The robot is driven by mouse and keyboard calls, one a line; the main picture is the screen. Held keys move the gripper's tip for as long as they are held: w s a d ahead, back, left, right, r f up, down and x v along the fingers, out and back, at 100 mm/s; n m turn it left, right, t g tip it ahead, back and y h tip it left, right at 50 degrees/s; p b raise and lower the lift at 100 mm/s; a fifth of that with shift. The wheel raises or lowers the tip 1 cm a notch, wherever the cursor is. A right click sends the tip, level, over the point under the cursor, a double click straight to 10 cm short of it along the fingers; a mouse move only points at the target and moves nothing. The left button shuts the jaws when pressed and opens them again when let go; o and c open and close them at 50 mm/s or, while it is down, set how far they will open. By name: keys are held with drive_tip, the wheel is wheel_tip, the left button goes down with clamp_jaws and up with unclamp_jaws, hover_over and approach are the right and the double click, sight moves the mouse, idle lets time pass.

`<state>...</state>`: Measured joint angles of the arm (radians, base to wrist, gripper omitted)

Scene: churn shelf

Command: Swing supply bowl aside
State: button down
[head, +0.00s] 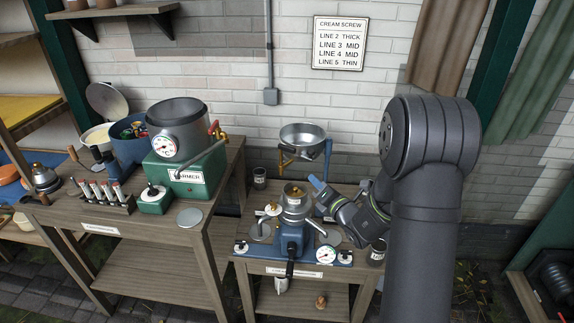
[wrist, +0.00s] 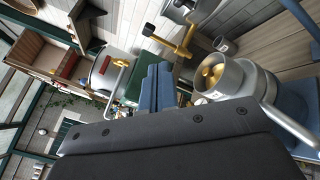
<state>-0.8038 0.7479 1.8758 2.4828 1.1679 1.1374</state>
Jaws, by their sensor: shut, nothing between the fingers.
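The supply bowl (head: 303,136) is a wide metal bowl on a blue post, with a brass tap (head: 287,158) under its left side. It stands behind and above the blue separator (head: 290,235), whose metal top has a brass centre. My gripper (head: 317,183) has blue fingertips, shut and empty. In the head view it appears below the bowl and just right of the separator's top. In the wrist view the fingers (wrist: 156,86) are together, the brass tap (wrist: 175,46) is above them, and the separator's brass centre (wrist: 212,76) is to their right. Whether anything touches the fingers cannot be told.
The green warmer (head: 185,178) with its metal pot stands on the left table. A dark cup (head: 260,177) stands behind the separator, left of the bowl. A wall sign (head: 340,43) lists cream screw settings. Dials and small fittings crowd the separator's table.

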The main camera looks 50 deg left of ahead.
sight(285, 166)
drive_tip(key=a+f+m+g, duration=0.1)
drive_tip(key=a+m+g, duration=0.3)
drive_tip(key=a, duration=1)
drive_tip(key=shift+a+f+m, duration=0.3)
drive_tip(key=shift+a+m, duration=0.1)
drive_tip(key=shift+m, duration=0.6)
